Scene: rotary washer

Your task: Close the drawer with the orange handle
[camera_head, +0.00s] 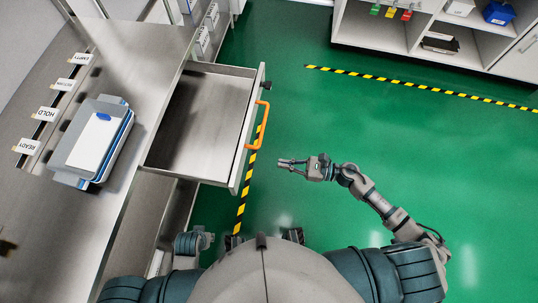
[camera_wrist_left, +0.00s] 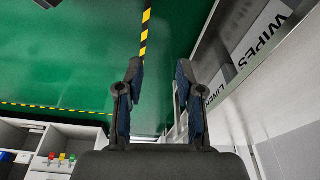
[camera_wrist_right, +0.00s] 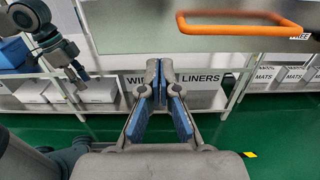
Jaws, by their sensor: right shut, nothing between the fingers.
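The drawer (camera_head: 237,172) stands pulled out from the steel bench, its metal inside empty. Its orange handle (camera_head: 264,121) is on the front panel, facing the green floor. In the right wrist view the orange handle (camera_wrist_right: 240,18) crosses the upper right, above and beyond my fingers. My right gripper (camera_head: 281,163) is shut and empty, to the right of the drawer front and apart from it. It also shows in the right wrist view (camera_wrist_right: 161,66). My left gripper (camera_wrist_left: 159,67) is open and empty, with clear space between its fingers, low beside the bench.
A blue-and-white case (camera_head: 95,140) lies on the bench top beside several label plates. Boxes (camera_wrist_right: 96,90) fill a low shelf below the drawer. An open cabinet (camera_head: 400,35) stands across the floor. The green floor (camera_head: 370,120) right of the drawer is clear.

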